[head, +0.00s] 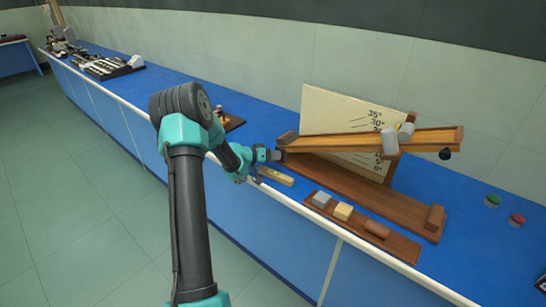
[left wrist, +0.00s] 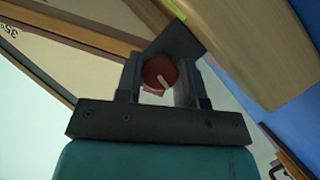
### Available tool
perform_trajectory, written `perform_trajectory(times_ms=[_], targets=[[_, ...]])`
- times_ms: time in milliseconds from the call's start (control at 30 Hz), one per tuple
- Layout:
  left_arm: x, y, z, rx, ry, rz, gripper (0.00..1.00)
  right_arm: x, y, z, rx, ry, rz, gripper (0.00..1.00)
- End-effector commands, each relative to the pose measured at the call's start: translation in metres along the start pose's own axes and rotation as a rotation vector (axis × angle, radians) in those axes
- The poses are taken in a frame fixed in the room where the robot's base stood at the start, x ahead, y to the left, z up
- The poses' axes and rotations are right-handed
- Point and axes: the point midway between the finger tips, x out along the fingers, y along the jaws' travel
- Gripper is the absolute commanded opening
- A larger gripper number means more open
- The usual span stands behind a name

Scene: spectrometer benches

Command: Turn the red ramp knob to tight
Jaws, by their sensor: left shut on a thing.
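The red ramp knob (left wrist: 155,70) shows in the left wrist view, round with a white pointer line on its face. My left gripper (left wrist: 160,85) is shut on it, with one dark finger on each side. In the head view my left gripper (head: 276,156) is at the left, hinged end of the wooden ramp (head: 425,138), and the red knob is hidden there. The ramp is tilted above its wooden base (head: 405,204). No tight marking for the knob can be made out. My right gripper is not in view.
A cream angle board (head: 335,107) stands behind the ramp. Grey cylinders (head: 390,140) are at the ramp. A wooden tray (head: 402,246) with several blocks lies in front. Green (head: 493,200) and red (head: 517,220) round pieces are at right on the blue bench.

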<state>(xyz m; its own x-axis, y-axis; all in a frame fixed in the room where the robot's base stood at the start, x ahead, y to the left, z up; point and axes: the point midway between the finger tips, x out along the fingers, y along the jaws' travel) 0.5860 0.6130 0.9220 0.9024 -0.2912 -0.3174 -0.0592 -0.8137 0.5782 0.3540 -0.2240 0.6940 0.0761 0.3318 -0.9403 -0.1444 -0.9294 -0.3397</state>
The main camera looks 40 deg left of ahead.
Motion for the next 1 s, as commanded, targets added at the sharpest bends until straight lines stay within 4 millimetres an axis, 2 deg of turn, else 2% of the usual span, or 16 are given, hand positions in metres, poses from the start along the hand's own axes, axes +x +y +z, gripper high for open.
perform_trajectory(times_ms=[267, 1000], targets=[[0.0006, 0.0022, -0.0003, 0.110, -0.019, -0.057, 0.12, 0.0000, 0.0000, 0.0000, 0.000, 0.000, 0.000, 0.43], [0.0015, 0.0052, 0.0002, 0.607, -0.097, -0.327, 0.12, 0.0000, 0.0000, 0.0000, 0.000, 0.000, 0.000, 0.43]])
